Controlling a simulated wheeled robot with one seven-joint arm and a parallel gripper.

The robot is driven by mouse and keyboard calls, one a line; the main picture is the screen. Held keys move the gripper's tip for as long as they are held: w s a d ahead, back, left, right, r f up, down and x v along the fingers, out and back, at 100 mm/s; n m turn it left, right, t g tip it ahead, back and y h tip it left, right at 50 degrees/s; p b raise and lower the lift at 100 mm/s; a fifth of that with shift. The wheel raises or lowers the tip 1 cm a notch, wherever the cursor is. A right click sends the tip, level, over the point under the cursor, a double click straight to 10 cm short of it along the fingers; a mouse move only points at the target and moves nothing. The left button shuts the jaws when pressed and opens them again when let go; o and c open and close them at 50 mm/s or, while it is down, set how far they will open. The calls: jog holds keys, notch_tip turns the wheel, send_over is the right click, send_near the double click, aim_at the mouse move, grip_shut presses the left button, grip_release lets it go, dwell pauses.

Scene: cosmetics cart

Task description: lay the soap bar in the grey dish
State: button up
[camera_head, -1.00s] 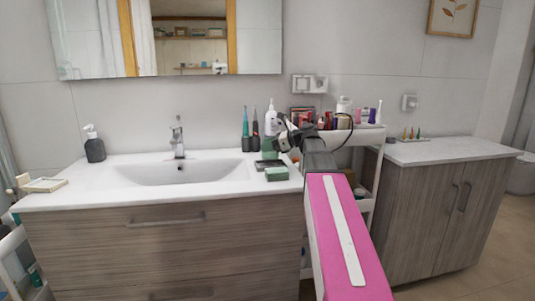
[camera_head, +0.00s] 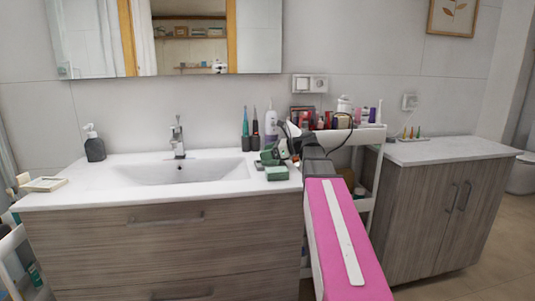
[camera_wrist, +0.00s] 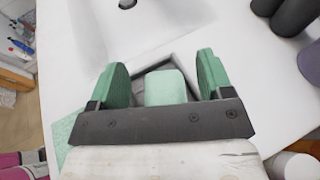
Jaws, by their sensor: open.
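The soap bar (camera_wrist: 165,87) is a pale green block in the wrist view. It lies between the two green fingers of my gripper (camera_wrist: 163,62), with a gap on each side. The grey dish (camera_wrist: 186,63) shows around and behind the soap, which appears to lie in it, though my gripper hides much of the dish. In the head view the dish (camera_head: 259,166) is a dark edge on the counter right of the basin. My gripper (camera_head: 268,156) is open and low over it there, and the soap cannot be told apart from the fingers.
A cart (camera_head: 360,136) with cosmetics is at the right. The basin (camera_head: 180,171) is left.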

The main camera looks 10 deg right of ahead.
jog(key=shift+r, duration=0.15)
jog(key=v, duration=1.2)
dwell(1.1)
